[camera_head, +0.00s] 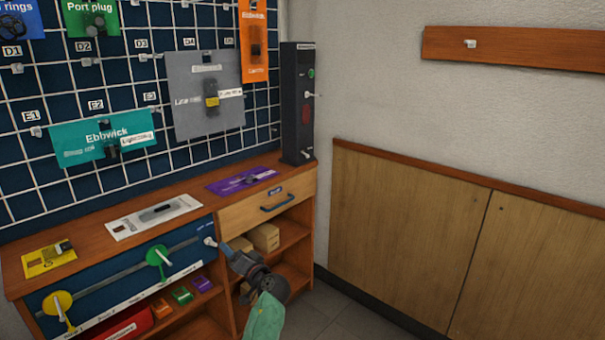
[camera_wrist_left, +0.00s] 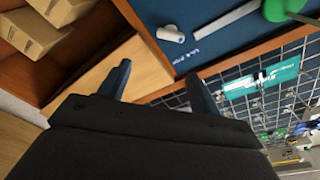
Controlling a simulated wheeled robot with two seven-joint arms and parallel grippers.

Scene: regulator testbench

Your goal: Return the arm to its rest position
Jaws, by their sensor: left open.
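My left gripper (camera_head: 232,252) is in front of the wooden bench's front, near the right end of its blue panel, with my arm reaching up from the bottom of the head view. In the left wrist view its two fingers (camera_wrist_left: 158,70) are spread apart, with nothing held between them. A white peg (camera_head: 210,241) on the blue panel (camera_head: 125,277) is close to the fingertips in the head view. The peg also shows in the left wrist view (camera_wrist_left: 171,34), beyond the fingers; I cannot tell the exact gap. My right gripper is not in view.
The bench has a drawer with a blue handle (camera_head: 277,201) and shelves with cardboard boxes (camera_head: 264,237). A green knob (camera_head: 158,256) and a yellow knob (camera_head: 58,303) sit on the panel's rail. A grid wall (camera_head: 150,100) rises behind. Open floor (camera_head: 345,315) lies right.

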